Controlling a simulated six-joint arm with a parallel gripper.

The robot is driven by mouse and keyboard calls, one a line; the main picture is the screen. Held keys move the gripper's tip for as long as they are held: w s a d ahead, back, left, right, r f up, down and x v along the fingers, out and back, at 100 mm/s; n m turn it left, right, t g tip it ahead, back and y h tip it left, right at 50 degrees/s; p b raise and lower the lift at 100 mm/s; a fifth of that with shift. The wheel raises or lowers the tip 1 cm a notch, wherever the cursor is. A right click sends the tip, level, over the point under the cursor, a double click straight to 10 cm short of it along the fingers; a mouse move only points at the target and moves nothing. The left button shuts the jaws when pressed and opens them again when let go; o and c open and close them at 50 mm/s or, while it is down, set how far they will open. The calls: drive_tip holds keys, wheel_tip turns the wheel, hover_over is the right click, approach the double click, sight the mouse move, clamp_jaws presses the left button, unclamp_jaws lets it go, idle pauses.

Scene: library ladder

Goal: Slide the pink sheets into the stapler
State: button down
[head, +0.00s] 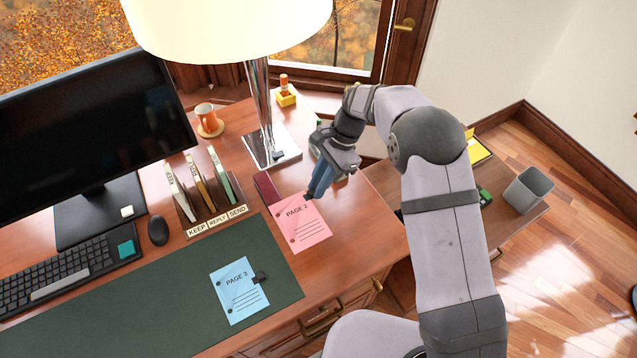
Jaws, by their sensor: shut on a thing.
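The fingertips partly cover that corner. A dark red, long object (267,187), which looks like the stapler, lies just beyond the sheets' upper left corner. Sheets and red object appear close together; I cannot tell whether the paper is inside its mouth.
Blue sheets (239,290) with a black clip lie on the green mat (130,308). Bare wood (358,235) lies right of the pink sheets.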

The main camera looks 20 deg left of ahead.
drive_tip(key=shift+r+p, duration=0.1)
drive_tip(key=shift+p, duration=0.25)
drive_tip(key=shift+f+b, duration=1.55)
drive_tip(key=shift+f, duration=1.25)
drive_tip(key=shift+w+a+f+b, duration=0.2)
drive_tip(key=shift+f+b, duration=0.25)
drive_tip(key=shift+f, duration=0.25)
drive_tip(key=shift+w+a+f+b, duration=0.15)
drive_tip(key=shift+f+b, duration=0.35)
drive_tip(key=shift+f, duration=0.2)
drive_tip(key=shift+w+a+f+b, duration=0.2)
drive_tip(key=shift+f+b, duration=0.25)
drive_tip(key=shift+f, duration=0.25)
drive_tip(key=shift+w+a+f+b, duration=0.15)
drive_tip(key=shift+w+a+b, duration=1)
drive_tip(key=shift+w+a, duration=0.25)
drive_tip(key=shift+w+a+b, duration=0.6)
drive_tip(key=shift+w+a, duration=0.05)
drive_tip(key=c, duration=1.6)
unclamp_jaws()
